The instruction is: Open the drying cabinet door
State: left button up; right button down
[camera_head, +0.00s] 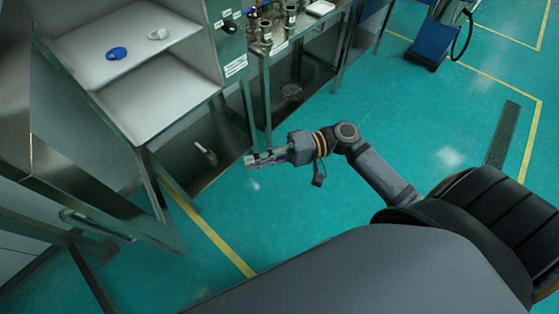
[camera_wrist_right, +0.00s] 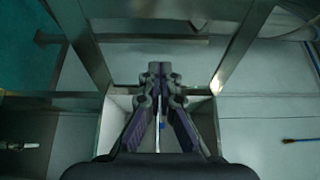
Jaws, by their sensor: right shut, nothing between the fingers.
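The drying cabinet (camera_head: 205,40) stands at upper left in the head view, its white interior exposed. Its metal-framed glass door (camera_head: 75,180) stands swung open at the left, with a bar handle (camera_head: 95,225) on its lower part. My right gripper (camera_head: 250,160) is to the right of the door, in front of the cabinet's lower part and apart from the handle. In the right wrist view my right gripper (camera_wrist_right: 160,70) has its fingertips together with nothing between them. My left gripper is not in view.
A blue item (camera_head: 116,53) and a white item (camera_head: 158,34) lie on the cabinet's shelf. A metal bench (camera_head: 290,45) with several jars and a white tray (camera_head: 320,8) stands right of the cabinet. Green floor is clear around my right arm.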

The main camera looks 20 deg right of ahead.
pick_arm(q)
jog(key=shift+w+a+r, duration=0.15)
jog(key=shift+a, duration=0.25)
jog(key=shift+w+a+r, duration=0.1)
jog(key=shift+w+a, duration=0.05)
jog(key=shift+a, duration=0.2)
pick_arm(e)
jog(key=shift+s+d, duration=0.6)
jog(key=shift+d, duration=0.3)
jog(key=shift+s+d, duration=0.6)
jog(key=shift+d, duration=0.3)
